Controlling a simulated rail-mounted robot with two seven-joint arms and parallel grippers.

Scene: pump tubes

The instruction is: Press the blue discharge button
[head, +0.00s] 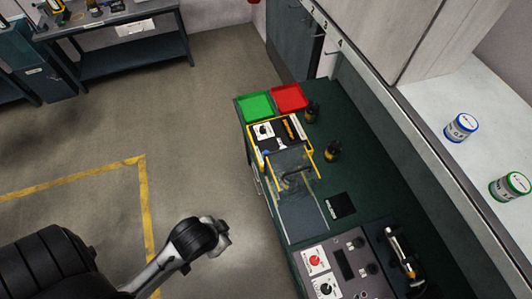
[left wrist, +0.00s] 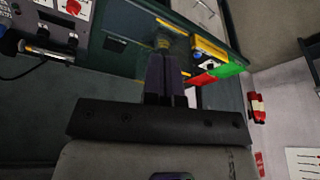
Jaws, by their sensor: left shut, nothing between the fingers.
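A small blue spot (head: 265,154), possibly the blue discharge button, shows at the left edge of the yellow-framed device (head: 280,140) on the green bench. It is too small to be sure. My right gripper is in neither view.
A clear guarded box (head: 300,205) stands in front of the device. A grey panel with red and black knobs (head: 315,261) is nearer. Green (head: 255,106) and red (head: 290,97) trays and dark bottles (head: 332,151) stand on the bench.

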